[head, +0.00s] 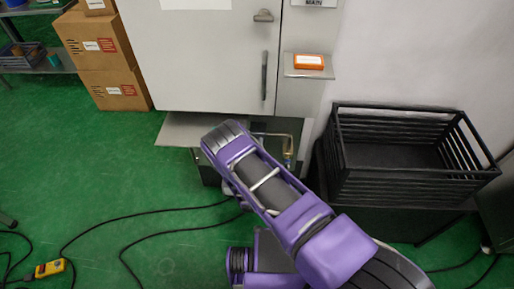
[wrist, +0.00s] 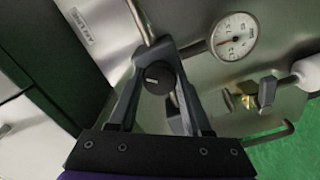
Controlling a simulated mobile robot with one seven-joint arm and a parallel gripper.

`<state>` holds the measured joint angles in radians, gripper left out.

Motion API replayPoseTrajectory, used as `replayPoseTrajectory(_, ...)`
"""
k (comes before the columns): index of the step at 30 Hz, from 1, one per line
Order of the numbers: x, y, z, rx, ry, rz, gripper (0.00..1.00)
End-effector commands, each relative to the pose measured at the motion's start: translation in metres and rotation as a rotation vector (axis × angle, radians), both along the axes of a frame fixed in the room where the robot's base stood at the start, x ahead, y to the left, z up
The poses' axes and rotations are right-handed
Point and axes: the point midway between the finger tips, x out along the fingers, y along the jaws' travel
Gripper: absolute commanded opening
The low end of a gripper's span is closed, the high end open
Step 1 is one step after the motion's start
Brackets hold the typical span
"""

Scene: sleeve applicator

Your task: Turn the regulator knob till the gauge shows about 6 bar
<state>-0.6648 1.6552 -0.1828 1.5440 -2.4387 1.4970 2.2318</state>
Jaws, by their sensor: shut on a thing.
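In the wrist view, my gripper (wrist: 153,92) has its two dark fingers closed around a round black regulator knob (wrist: 158,76) with a pale pointer mark.
In the head view, a white cabinet (head: 215,60) stands behind my arm, and a black crate (head: 395,185) is at the right. Black cables (head: 150,215) cross the green floor.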

Motion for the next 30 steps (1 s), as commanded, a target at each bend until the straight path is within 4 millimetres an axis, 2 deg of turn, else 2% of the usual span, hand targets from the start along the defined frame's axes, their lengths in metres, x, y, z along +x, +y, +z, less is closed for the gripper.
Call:
replayPoseTrajectory(9,-0.0007,0.0005,-0.0007,0.094,-0.001,0.001,0.00)
replayPoseTrajectory(23,-0.0008,0.0008,-0.0007,0.106,-0.002,0.001,0.00)
replayPoseTrajectory(24,-0.0008,0.0007,-0.0007,0.106,-0.002,0.001,0.53)
replayPoseTrajectory(28,-0.0006,0.0005,-0.0005,0.105,-0.002,0.001,0.76)
replayPoseTrajectory(30,-0.0005,0.0005,-0.0004,0.105,-0.003,0.000,0.79)
